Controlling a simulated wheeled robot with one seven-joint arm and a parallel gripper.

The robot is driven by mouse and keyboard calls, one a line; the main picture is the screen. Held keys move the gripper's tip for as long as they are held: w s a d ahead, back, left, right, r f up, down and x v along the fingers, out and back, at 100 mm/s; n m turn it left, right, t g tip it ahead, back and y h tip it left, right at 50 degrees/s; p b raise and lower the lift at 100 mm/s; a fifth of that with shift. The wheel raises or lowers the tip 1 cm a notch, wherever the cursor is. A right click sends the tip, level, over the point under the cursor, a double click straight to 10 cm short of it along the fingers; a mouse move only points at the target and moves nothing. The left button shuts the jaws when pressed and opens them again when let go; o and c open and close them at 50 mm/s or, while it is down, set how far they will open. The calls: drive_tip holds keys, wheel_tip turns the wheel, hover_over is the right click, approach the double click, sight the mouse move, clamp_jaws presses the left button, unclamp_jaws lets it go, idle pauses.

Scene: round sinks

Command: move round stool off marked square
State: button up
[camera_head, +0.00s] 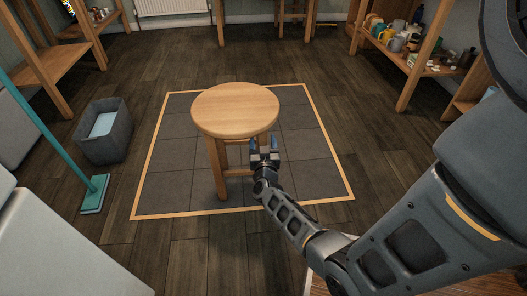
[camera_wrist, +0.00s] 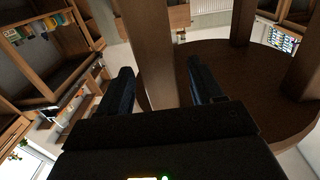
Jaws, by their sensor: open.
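The round wooden stool (camera_head: 235,109) stands upright inside the marked square (camera_head: 172,187), a grey tiled patch with a pale orange border. My gripper (camera_head: 265,152) is at the stool's near right side, just below the seat edge. In the wrist view, the stool's seat (camera_wrist: 185,75) appears as a dark disc with its legs, and one leg (camera_wrist: 152,55) rises between the two open fingers of my gripper (camera_wrist: 162,88). I cannot tell whether either finger touches the leg. Part of the stool's lower frame is hidden behind my gripper.
A grey bin (camera_head: 104,135) and a teal mop (camera_head: 95,195) stand left of the square. A shelf with pots and jars (camera_head: 405,45) is at the right, and a wooden table (camera_head: 265,8) at the back.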

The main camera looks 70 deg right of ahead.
drive_tip(key=shift+b+x, duration=0.45)
drive_tip(key=shift+x, duration=1.35)
clamp_jaws()
